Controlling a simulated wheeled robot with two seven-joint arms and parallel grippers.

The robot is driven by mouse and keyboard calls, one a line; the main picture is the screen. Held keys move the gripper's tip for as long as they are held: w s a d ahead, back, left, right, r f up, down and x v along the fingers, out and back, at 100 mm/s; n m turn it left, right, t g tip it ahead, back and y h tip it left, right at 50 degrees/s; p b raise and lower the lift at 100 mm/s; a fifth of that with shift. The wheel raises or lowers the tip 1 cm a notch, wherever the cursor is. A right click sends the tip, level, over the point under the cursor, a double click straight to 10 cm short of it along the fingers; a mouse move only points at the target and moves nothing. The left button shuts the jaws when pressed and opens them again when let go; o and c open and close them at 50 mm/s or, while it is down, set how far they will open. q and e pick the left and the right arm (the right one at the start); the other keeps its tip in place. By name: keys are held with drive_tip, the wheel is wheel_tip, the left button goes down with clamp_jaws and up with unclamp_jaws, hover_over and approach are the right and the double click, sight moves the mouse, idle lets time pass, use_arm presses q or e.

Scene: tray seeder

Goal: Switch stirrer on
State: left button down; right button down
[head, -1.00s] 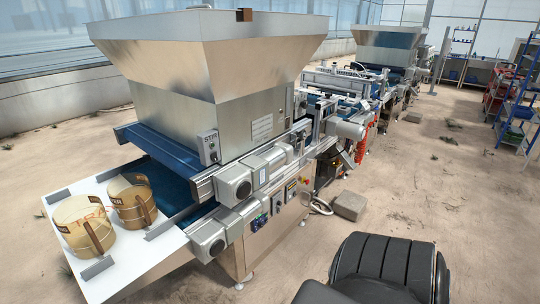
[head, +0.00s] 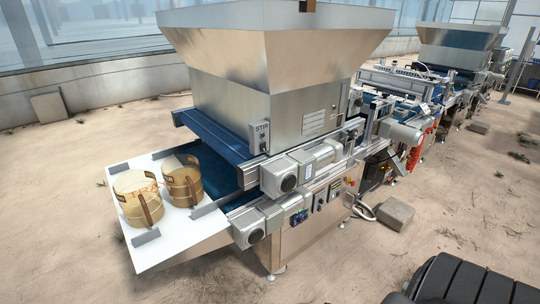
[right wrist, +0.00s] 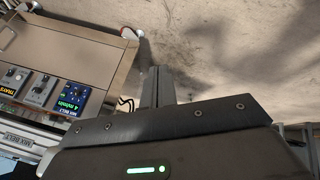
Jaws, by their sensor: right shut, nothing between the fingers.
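The stirrer switch box (head: 260,137), a small grey box marked "STIR", is fixed to the lower side of the big steel hopper (head: 285,55) in the head view. A small dark switch shows on its face, but its position is too small to tell. My right gripper (right wrist: 157,76) shows in the right wrist view with its fingers shut and empty, over the sandy floor beside a control panel and apart from it. The stirrer box is not in that wrist view. My left gripper is not in view.
A control panel (right wrist: 40,91) with knobs and a blue "4 m/min" display is at the left of the wrist view. Two wooden tubs stand on a white shelf (head: 160,250) at the machine's front left. Conveyor motors (head: 285,178) jut out below the box.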

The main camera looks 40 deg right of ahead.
drive_tip(key=w+d+r+n+t, duration=0.25)
drive_tip(key=w+r, duration=0.35)
drive_tip(key=r, duration=0.3)
drive_tip(key=w+d+r+n+t, duration=0.1)
drive_tip(key=w+d+r, duration=0.4)
drive_tip(key=r, duration=0.4)
drive_tip(key=w+d+r+n+t, duration=0.1)
drive_tip(key=w+d+r+t, duration=0.15)
drive_tip(key=w+r, duration=0.5)
drive_tip(key=w+a+r+n+t, duration=0.1)
drive_tip(key=r+n, duration=0.1)
drive_tip(key=r, duration=0.8)
drive_tip(key=w+a+r+n+t, duration=0.1)
drive_tip(key=a+r+n+t, duration=0.1)
drive_tip(key=r, duration=0.8)
drive_tip(key=w+a+r+n+t+y+b, duration=0.1)
drive_tip(key=r+n, duration=0.3)
drive_tip(key=r, duration=0.6)
drive_tip(key=shift+a, duration=0.15)
drive_tip(key=shift+w+r, duration=0.1)
